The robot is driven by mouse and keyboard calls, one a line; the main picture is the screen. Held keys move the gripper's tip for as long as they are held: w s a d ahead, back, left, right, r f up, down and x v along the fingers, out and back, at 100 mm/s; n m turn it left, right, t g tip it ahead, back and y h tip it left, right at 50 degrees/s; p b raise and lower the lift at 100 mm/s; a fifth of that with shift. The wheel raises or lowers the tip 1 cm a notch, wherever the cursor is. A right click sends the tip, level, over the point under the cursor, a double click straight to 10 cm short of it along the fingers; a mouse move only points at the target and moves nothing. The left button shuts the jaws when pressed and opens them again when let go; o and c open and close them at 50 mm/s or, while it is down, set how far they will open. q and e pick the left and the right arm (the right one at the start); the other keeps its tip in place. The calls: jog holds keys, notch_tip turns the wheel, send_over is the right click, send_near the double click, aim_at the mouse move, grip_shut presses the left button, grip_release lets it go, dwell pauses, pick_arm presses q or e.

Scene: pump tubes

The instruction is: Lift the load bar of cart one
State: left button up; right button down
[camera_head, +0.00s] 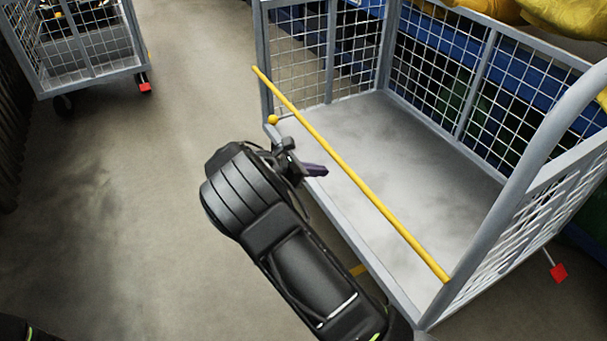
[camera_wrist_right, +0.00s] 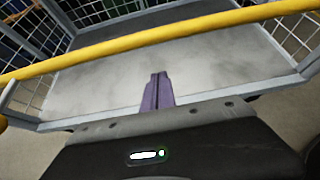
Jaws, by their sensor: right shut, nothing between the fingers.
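The cart (camera_head: 438,304) is a grey metal-frame cage with mesh sides and a grey floor. Its yellow load bar (camera_head: 350,173) runs slantwise across the open front side, above the floor. In the right wrist view the bar (camera_wrist_right: 160,34) crosses the upper part of the picture, beyond the fingertips. My right gripper (camera_head: 319,170) is at the open side, near the floor edge, with its purple fingers pointing toward the cart. The fingers (camera_wrist_right: 158,86) are together and empty, apart from the bar in the picture. My left gripper is not in view.
A yellow ball-like knob (camera_head: 272,120) is on the cart's front left post. Another mesh cart (camera_head: 92,75) stands at the upper left. Yellow material (camera_head: 565,17) lies at the upper right, behind the cart. The concrete floor (camera_head: 130,190) on the left is clear.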

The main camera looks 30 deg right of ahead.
jog(key=shift+d+r+b, duration=0.3)
jog(key=shift+d+r, duration=0.05)
jog(key=shift+r, duration=0.55)
jog(key=shift+d+r+b, duration=0.3)
jog(key=shift+r, duration=0.6)
jog(key=shift+r, duration=0.15)
